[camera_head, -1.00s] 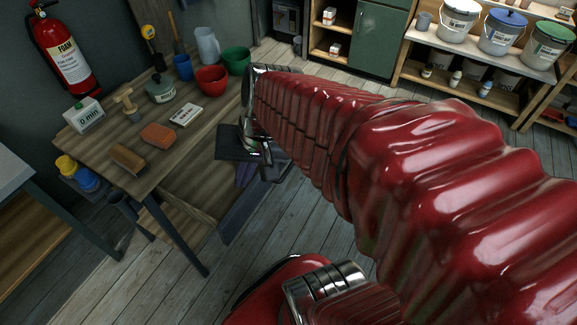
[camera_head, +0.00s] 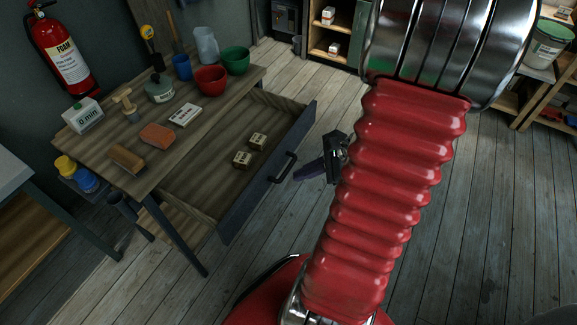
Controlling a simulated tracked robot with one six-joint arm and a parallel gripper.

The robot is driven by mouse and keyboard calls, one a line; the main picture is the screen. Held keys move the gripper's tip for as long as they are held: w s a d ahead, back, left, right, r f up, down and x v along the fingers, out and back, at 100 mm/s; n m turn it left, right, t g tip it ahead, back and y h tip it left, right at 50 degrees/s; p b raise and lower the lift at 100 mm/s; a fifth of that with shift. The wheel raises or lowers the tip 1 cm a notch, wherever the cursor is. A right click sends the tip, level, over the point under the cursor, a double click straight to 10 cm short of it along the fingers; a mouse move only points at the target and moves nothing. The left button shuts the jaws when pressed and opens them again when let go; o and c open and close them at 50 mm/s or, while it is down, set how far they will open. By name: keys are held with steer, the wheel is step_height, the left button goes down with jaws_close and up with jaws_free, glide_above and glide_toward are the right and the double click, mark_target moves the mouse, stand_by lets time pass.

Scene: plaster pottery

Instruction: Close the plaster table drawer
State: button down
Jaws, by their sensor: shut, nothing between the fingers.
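The plaster table drawer (camera_head: 205,177) is pulled well out of the wooden table (camera_head: 144,180). Its dark grey front (camera_head: 247,200) carries a black bar handle (camera_head: 283,167). Two small pale boxes (camera_head: 242,159) (camera_head: 258,141) lie inside the drawer. My gripper (camera_head: 308,171) is shut and empty. It is in front of the drawer face, just right of the handle in the picture, with a visible gap. My red arm hides part of the gripper's wrist.
On the tabletop stand a red bowl (camera_head: 211,80), a green bowl (camera_head: 236,60), a brown block (camera_head: 127,158), an orange block (camera_head: 157,135) and other small items. A fire extinguisher (camera_head: 62,58) hangs at the left. Bare plank floor lies before the drawer.

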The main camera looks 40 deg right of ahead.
steer(key=s+d+f+m+t+h, duration=0.1)
steer(key=s+d+f+m+t, duration=0.1)
steer(key=s+d+f+m, duration=0.2)
steer(key=d+f+m, duration=0.1)
steer(key=d+m, duration=0.2)
steer(key=shift+s+d+f+t+h, duration=0.15)
steer(key=shift+s+f+t+h, duration=0.15)
steer(key=shift+s+f+h, duration=0.1)
steer(key=shift+w, duration=0.15)
steer(key=w+a+f, duration=0.4)
steer(key=w+f, duration=0.1)
steer(key=w, duration=0.6)
steer(key=shift+f, duration=0.25)
steer(key=shift+d, duration=0.1)
